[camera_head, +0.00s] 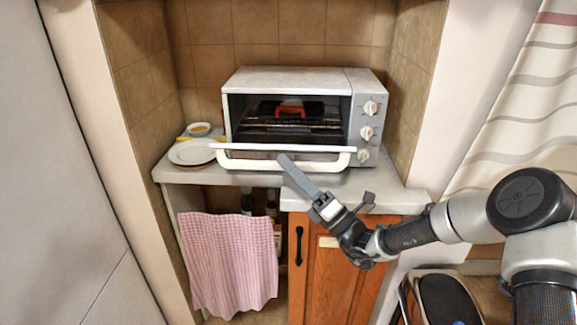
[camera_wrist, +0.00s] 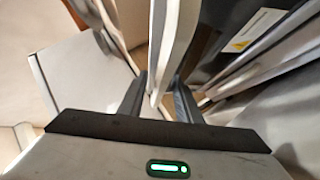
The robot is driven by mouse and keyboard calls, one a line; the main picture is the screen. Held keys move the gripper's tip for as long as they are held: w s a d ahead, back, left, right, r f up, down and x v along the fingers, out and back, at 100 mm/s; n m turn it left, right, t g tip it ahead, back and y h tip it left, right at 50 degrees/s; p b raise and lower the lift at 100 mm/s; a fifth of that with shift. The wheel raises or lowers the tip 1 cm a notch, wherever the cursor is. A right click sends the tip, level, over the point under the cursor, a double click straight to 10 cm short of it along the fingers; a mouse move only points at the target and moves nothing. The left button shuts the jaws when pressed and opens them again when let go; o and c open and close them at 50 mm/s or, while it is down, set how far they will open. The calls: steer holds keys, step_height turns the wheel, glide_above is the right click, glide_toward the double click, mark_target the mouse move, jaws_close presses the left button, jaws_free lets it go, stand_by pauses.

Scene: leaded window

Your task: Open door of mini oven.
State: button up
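The mini oven (camera_head: 358,80) stands on the counter in the tiled niche, its dark interior and rack in view. Its door (camera_head: 285,163) is tipped down and forward, with the white handle (camera_head: 285,148) along the front. My gripper (camera_head: 325,178) is in front of and below the handle, fingers spread. One grey finger points up to the door's lower front edge; I cannot tell whether it touches. In the wrist view my gripper (camera_wrist: 159,80) has its fingers apart, and a pale bar, likely the handle (camera_wrist: 172,45), runs between or just beyond them.
Plates (camera_head: 193,152) and a small bowl (camera_head: 199,129) sit left of the oven. Below the counter are a pink checked towel (camera_head: 232,262) and a wooden cabinet door (camera_head: 328,285). A bin (camera_head: 440,297) stands at lower right. A striped curtain (camera_head: 530,110) hangs at right.

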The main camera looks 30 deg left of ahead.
steer(key=p+v, duration=0.1)
steer(key=v, duration=1.6)
steer(key=shift+r, duration=0.1)
steer(key=s+d+r+n+g+h, duration=0.25)
steer(key=s+n+g+h, duration=0.25)
steer(key=s+n+h, duration=0.4)
steer(key=s+d+r+n+g+h, duration=0.1)
steer(key=s+d+n+g+h, duration=0.4)
steer(key=n, duration=0.5)
steer(key=s+d+r+n+t+h, duration=0.2)
steer(key=d+r+n+t+h, duration=0.2)
steer(key=d, duration=0.4)
steer(key=s+d+r+n+t+h, duration=0.1)
steer(key=d+r+n+t+h, duration=0.2)
steer(key=d+t, duration=0.35)
steer(key=s+d+r+n+t+h, duration=0.2)
steer(key=d+r+n+h, duration=0.2)
steer(key=d, duration=0.5)
step_height(320, 180, up, 19)
steer(key=p, duration=1.9)
steer(key=shift+w+a+f+m+y+p, duration=0.2)
steer(key=shift+w+m+y+p, duration=0.05)
steer(key=shift+m+y+p, duration=0.1)
